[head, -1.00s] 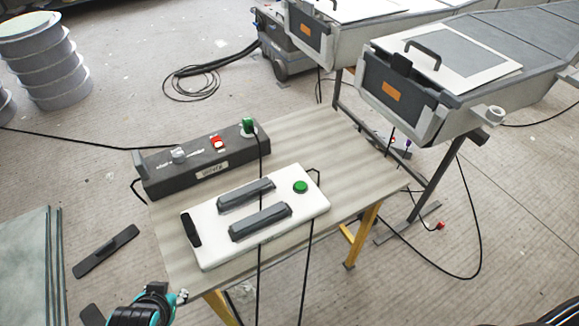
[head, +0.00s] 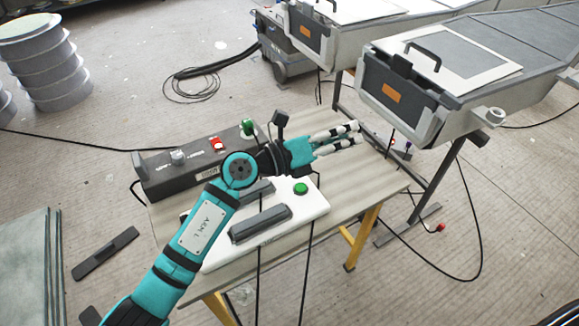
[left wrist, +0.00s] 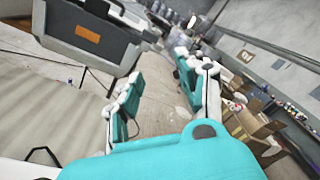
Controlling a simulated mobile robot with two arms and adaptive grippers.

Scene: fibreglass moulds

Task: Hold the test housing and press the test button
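The test housing (head: 308,207) is a white box lying on the table, with two dark grey raised bars, one partly hidden by my left arm. The green test button (head: 300,188) is on its top near the right end and shows clear. My left gripper (head: 357,132) is above the far side of the table, past the button, pointing right and empty. In the left wrist view its two fingers (left wrist: 160,95) stand apart with nothing between them. It does not touch the housing. My right gripper is not in view.
A dark grey control box (head: 165,184) with a red switch (head: 216,144) and a green knob (head: 247,128) stands behind the housing. A grey mould unit (head: 400,95) stands beyond the table (head: 345,185) at right. Black cables hang over the table's front edge.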

